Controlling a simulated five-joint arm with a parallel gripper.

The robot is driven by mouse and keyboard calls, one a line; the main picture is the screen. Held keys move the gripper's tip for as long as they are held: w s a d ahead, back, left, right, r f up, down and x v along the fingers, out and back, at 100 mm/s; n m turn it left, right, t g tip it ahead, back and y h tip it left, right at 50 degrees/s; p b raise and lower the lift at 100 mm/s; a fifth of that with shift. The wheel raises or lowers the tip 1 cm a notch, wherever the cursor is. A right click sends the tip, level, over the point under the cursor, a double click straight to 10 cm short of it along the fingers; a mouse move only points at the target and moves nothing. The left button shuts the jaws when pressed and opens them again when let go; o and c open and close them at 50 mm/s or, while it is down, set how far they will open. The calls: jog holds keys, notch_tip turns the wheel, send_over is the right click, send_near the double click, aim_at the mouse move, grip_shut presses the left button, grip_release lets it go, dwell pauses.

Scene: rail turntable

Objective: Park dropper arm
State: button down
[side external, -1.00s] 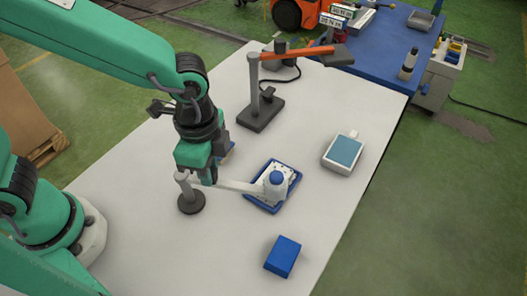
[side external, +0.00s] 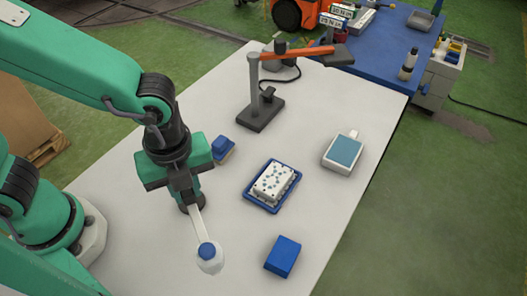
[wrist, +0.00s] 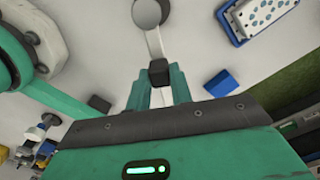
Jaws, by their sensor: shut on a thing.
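The dropper arm (side external: 199,226) is a pale bar on a dark round base, whose post is mostly hidden behind my gripper. Its rounded head (side external: 208,254) with a blue cap hangs over bare table at the front. My gripper (side external: 187,192) is shut on the dropper arm near its pivot end. In the wrist view my fingers (wrist: 159,88) close around a dark knob (wrist: 159,72), and the pale bar runs up from there to a round grey head (wrist: 147,13). The white dotted plate (side external: 272,183) lies uncovered in a blue tray (side external: 250,201), apart from the dropper head.
A blue box (side external: 283,257) lies at the front right. A blue-and-tan block (side external: 222,148) sits behind my gripper. A white device with a blue-grey face (side external: 344,152) is to the right. A stand (side external: 254,85) with an orange arm is at the back. Table between them is clear.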

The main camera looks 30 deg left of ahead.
jog(key=shift+s+a+m, duration=0.35)
jog(key=shift+s+m, duration=0.15)
jog(key=shift+m, duration=0.6)
jog(key=c, duration=1.2)
grip_release()
jog(key=shift+c, duration=0.2)
notch_tip(320, 180, up, 8)
